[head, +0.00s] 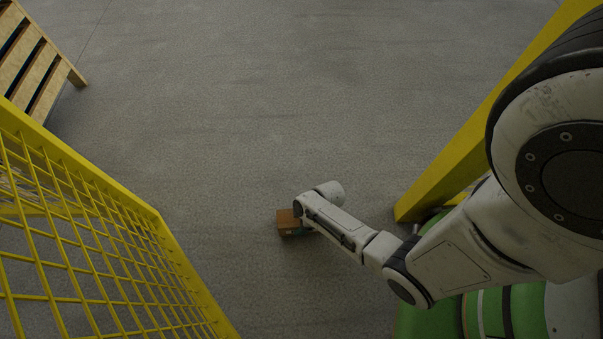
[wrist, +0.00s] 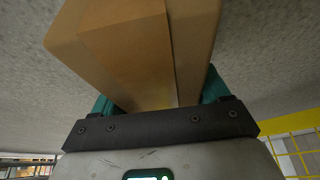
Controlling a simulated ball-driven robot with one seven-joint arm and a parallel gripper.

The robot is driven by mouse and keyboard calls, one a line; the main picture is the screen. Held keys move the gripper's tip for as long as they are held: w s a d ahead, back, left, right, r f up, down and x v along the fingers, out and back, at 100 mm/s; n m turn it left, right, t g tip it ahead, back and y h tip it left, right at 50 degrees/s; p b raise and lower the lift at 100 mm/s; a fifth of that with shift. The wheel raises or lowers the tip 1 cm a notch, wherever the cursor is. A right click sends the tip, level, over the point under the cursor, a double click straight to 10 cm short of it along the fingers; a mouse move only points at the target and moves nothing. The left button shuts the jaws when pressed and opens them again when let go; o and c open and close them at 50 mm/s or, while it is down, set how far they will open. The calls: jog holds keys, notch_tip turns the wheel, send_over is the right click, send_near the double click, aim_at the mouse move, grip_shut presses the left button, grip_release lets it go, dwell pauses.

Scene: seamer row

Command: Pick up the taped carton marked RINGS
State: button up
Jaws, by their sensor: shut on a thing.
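A brown taped carton (head: 288,222) is low over or on the grey floor, left of the end of my arm in the head view. In the wrist view the carton (wrist: 135,40) fills the upper middle, with a strip of tape along its face. My gripper (wrist: 160,100) has a teal finger on each side of the carton and is shut on it. In the head view my arm hides part of the carton and most of my gripper (head: 300,229). No RINGS marking is readable. I cannot tell whether the carton touches the floor.
A yellow mesh fence (head: 90,230) stands at the left. A yellow post or rail (head: 440,180) stands at the right, close to my arm. A wooden slatted pallet (head: 35,60) is at the upper left. The grey floor (head: 270,100) ahead is clear.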

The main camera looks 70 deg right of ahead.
jog(key=c, duration=0.7)
jog(key=shift+r, duration=0.15)
